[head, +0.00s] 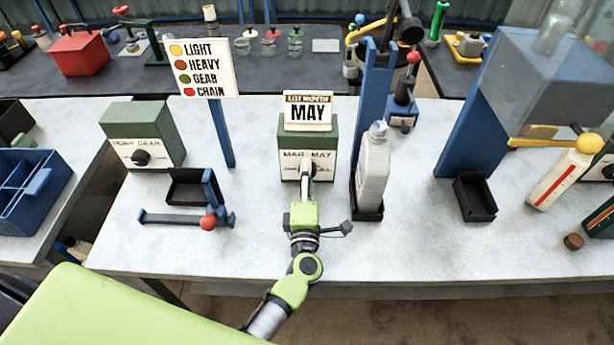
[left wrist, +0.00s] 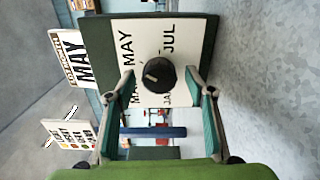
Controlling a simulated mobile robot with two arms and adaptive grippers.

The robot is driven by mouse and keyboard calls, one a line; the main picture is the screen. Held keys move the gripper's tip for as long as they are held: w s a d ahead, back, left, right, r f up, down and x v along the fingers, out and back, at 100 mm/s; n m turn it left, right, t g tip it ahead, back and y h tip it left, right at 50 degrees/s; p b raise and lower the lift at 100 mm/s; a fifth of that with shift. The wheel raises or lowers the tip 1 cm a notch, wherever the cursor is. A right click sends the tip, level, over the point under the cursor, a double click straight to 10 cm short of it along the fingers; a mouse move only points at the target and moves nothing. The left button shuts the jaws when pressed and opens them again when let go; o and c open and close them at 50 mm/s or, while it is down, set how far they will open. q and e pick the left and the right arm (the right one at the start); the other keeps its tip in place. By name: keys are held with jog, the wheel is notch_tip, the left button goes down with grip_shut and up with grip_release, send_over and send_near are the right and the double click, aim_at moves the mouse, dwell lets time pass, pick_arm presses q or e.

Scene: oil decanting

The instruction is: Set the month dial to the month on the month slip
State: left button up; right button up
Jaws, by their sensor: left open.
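The month slip (head: 308,112) reads MAY and stands on top of the green dial box (head: 289,133). In the left wrist view the slip (left wrist: 82,58) shows sideways. The box's white front carries the black month dial (left wrist: 159,75) and the labels JAN, MAR, MAY and JUL. A pale mark on the knob lies on its MAR and MAY side; I cannot tell exactly which label it points at. My left gripper (left wrist: 160,92) is open, its fingers on either side of the knob and apart from it. In the head view the gripper (head: 308,172) hides most of the dial.
A blue bracket with a red ball (head: 208,222) lies to the left, near a second dial box (head: 147,125) and a colour sign (head: 202,69).

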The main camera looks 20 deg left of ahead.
pick_arm(q)
jog(key=v, duration=1.2)
dwell(0.3)
